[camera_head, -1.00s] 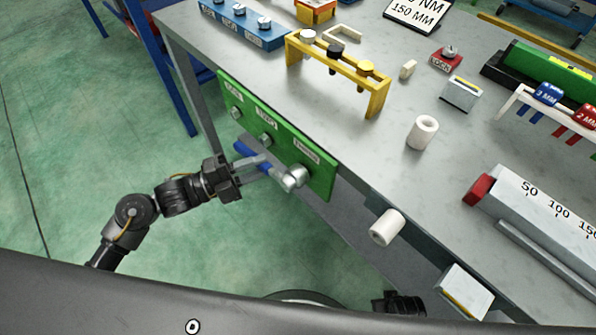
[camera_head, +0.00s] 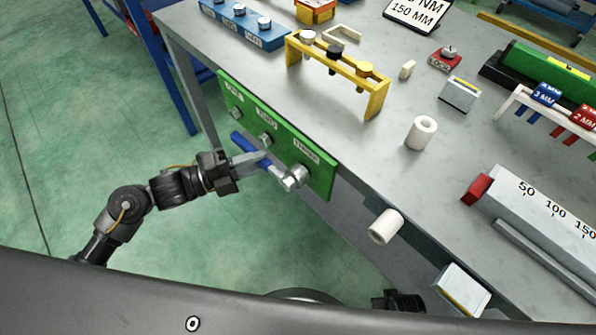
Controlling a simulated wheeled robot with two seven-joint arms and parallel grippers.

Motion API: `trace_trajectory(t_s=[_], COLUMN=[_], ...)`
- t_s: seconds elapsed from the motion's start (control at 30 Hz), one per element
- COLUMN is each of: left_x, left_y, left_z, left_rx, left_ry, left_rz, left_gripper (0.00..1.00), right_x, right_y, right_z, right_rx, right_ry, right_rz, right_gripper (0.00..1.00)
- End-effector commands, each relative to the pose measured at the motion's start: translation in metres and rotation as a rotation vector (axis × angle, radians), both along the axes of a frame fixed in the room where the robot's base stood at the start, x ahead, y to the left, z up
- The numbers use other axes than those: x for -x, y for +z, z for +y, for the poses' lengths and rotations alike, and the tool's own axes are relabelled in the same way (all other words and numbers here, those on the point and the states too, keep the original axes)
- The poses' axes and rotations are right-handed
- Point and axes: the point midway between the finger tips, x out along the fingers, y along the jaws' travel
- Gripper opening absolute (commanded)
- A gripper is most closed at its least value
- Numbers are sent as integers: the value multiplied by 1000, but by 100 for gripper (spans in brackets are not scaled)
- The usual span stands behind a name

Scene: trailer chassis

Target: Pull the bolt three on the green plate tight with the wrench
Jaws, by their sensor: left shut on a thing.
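The green plate (camera_head: 318,178) hangs on the table's front side, with three labelled bolts in a row. The wrench (camera_head: 248,147) has a blue handle and a silver shaft and head. Its head (camera_head: 294,179) is at bolt three (camera_head: 304,172), the rightmost one, and hides part of it; I cannot tell how fully it is seated. The handle slants up and left across the front of the plate. My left gripper (camera_head: 263,160) is shut on the wrench's handle. A dark part at the lower edge may be my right gripper (camera_head: 400,303); its fingers cannot be made out.
A yellow rack (camera_head: 372,95), a blue bolt block (camera_head: 255,32) and a white cylinder (camera_head: 421,132) stand on the grey tabletop (camera_head: 330,130). Another white cylinder (camera_head: 385,226) sticks out from the table's front side. A grey scale device (camera_head: 540,225) lies at the right.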

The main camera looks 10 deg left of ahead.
Motion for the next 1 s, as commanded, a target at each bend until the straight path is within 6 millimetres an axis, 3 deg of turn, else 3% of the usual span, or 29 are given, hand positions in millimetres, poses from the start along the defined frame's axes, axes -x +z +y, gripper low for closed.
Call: trace_trajectory(t_s=[0.63,1.0], left_x=[0,0], left_y=[15,11], left_z=[0,0], left_rx=[-105,-88], left_ry=[0,1], left_rz=[-93,-78], left_gripper=[0,0], right_x=[0,0], right_y=[7,3], right_z=[0,0], right_rx=[0,0], right_ry=[0,0], right_rz=[0,0], right_gripper=[36,36])
